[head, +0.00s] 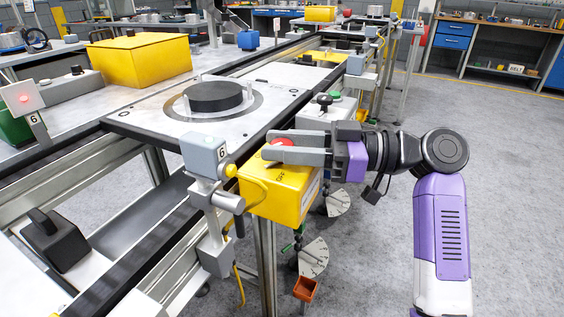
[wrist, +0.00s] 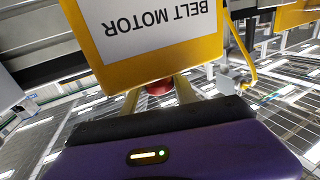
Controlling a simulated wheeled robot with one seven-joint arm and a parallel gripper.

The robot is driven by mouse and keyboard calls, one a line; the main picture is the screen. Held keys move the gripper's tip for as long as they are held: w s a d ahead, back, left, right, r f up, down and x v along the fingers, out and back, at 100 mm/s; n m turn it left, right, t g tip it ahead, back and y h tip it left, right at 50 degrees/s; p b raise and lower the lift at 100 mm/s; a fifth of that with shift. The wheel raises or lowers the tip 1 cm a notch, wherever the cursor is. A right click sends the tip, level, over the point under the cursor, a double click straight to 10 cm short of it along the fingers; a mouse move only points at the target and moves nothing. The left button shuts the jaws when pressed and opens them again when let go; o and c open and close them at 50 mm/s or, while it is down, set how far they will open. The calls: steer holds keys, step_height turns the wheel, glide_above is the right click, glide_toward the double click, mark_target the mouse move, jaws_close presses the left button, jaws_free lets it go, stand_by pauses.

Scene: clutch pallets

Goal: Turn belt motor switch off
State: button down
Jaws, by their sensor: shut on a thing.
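The belt motor switch is a yellow box (head: 275,198) fixed to the side of the conveyor frame, with a red knob (head: 281,142) on it. In the wrist view the yellow box (wrist: 155,60) carries a white label (wrist: 150,30) reading BELT MOTOR upside down. The red knob also shows in the wrist view (wrist: 159,88), between the two fingers. My gripper (head: 290,150) reaches in from the right, its fingers shut on the red knob. The fingers hide part of the knob, so its turn position cannot be told.
A grey box with a green button (head: 330,108) sits just behind my gripper. The conveyor plate (head: 165,122) bears a dark disc (head: 213,97). The grey floor (head: 515,190) at right is open.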

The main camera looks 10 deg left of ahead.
steer(key=n+g+b, duration=0.1)
steer(key=n+g, duration=0.1)
steer(key=g, duration=0.2)
steer(key=n+g+h+b, duration=0.1)
steer(key=n+g+b, duration=0.1)
steer(key=n+g, duration=0.1)
steer(key=shift+g+h, duration=0.3)
steer(key=shift+g, duration=0.1)
steer(key=c, duration=1)
jaws_free()
steer(key=shift+a, duration=0.1)
steer(key=shift+w+d, duration=0.15)
steer(key=shift+d, duration=0.25)
steer(key=shift+v, duration=3.5)
steer(key=shift+w, duration=0.1)
